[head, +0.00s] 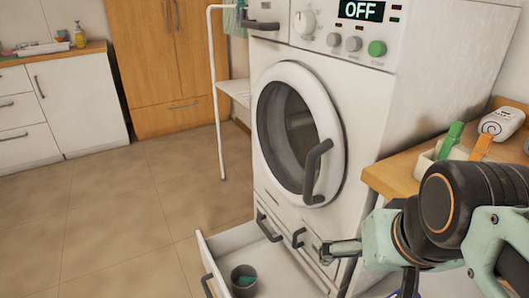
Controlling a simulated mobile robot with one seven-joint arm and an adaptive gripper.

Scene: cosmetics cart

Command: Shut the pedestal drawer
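The pedestal drawer (220,240) is pulled out to the left from the base of the white washing machine (370,95). Its front has a dark handle (206,286), cut by the picture's lower edge. A dark grey cup (243,280) with something green in it stands inside the drawer. My gripper (328,254) is at the right, in front of the machine's lower body. It points left and is apart from the drawer's front. It looks small and edge-on, so I cannot tell if its fingers are open. Nothing is visibly held.
The round washer door (299,130) is closed, with a dark handle. A wooden counter (400,172) with a green item and a white device stands at the right. Tiled floor (130,220) to the left is clear.

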